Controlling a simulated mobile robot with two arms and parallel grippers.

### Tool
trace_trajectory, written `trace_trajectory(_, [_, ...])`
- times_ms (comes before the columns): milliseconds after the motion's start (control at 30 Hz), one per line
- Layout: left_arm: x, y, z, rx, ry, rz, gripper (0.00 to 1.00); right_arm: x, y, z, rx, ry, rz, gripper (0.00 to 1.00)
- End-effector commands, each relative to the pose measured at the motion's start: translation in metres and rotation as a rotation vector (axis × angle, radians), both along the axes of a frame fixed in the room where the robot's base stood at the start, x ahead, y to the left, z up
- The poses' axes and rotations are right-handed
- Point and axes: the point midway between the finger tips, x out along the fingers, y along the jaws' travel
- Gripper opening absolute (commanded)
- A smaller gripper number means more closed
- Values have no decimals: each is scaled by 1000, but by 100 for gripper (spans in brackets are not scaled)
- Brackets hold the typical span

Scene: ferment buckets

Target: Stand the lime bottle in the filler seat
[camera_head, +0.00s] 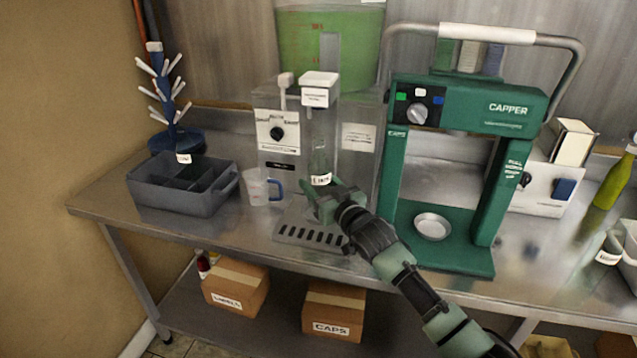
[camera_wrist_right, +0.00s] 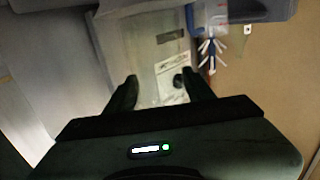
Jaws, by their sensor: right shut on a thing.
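The bottle with a white label that seems to read LIME (camera_head: 321,180) stands upright at the front of the filler (camera_head: 270,95), under its spout block. It looks clear and dull green, and its upper part is hard to make out. My right gripper (camera_head: 322,198) is shut on the lower part of this bottle. In the right wrist view, the fingers (camera_wrist_right: 158,92) stand apart with the filler's front behind them; the bottle is hard to make out there. The filler seat is hidden behind the gripper, above the slotted drip tray (camera_head: 310,236). My left gripper is out of view.
A measuring jug (camera_head: 257,188) stands left of the filler, beside a grey divided crate (camera_head: 165,190). A blue drying tree (camera_head: 165,85) is behind the crate. The green capper (camera_head: 397,180) stands close on the right. A yellow-green bottle (camera_head: 614,182) is at far right.

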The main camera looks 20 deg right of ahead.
Motion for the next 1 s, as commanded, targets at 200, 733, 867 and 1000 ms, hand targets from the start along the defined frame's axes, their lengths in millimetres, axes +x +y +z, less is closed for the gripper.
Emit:
trace_trajectory(200, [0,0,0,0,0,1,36,0,0,-1,0,-2,0,2])
trace_trajectory(733, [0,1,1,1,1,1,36,0,0,-5,0,-1,-1,2])
trace_trajectory(867, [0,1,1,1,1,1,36,0,0,-5,0,-2,0,2])
trace_trajectory(1000, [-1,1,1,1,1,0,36,0,0,-5,0,-2,0,2])
